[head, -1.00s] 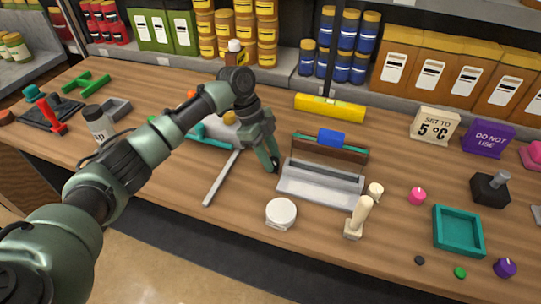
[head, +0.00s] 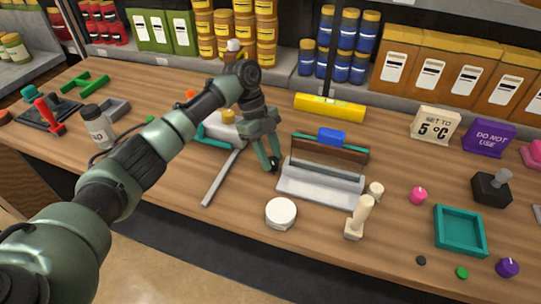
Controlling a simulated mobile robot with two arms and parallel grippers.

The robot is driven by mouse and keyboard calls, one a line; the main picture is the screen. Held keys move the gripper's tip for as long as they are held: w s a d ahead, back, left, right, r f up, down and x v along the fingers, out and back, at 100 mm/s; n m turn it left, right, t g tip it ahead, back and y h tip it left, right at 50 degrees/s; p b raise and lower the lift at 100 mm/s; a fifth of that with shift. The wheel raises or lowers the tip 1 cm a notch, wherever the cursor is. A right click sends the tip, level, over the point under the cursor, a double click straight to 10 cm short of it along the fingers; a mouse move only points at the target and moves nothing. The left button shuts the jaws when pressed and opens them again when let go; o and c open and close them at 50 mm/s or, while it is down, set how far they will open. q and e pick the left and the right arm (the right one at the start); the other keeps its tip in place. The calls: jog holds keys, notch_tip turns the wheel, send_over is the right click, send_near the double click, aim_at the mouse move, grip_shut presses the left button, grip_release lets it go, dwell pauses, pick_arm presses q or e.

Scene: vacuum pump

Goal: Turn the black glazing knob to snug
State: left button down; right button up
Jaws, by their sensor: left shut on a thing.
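My left gripper (head: 270,163) reaches down from the upper left to the left end of a grey and brown framed fixture (head: 322,190). Its fingers are shut on a small dark knob (head: 274,163), seen between the fingertips. The fingers hide much of the knob, and I cannot read how far it is turned. A blue block (head: 332,137) sits on top of the fixture. My right gripper is not in view.
A white round lid (head: 281,213) and a cream upright piece (head: 359,218) stand in front of the fixture. A grey bar (head: 221,179) lies to the left. A teal tray (head: 460,231) is at right. A yellow level (head: 330,107) lies behind.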

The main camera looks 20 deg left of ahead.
pick_arm(q)
jog(key=c, duration=1.3)
grip_release()
jog(key=shift+o, duration=0.2)
jog(key=shift+r, duration=0.1)
jog(key=b+v, duration=0.1)
jog(key=v, duration=0.6)
jog(key=shift+r+b, duration=0.3)
jog(key=shift+r, duration=0.05)
jog(key=shift+a+f, duration=0.1)
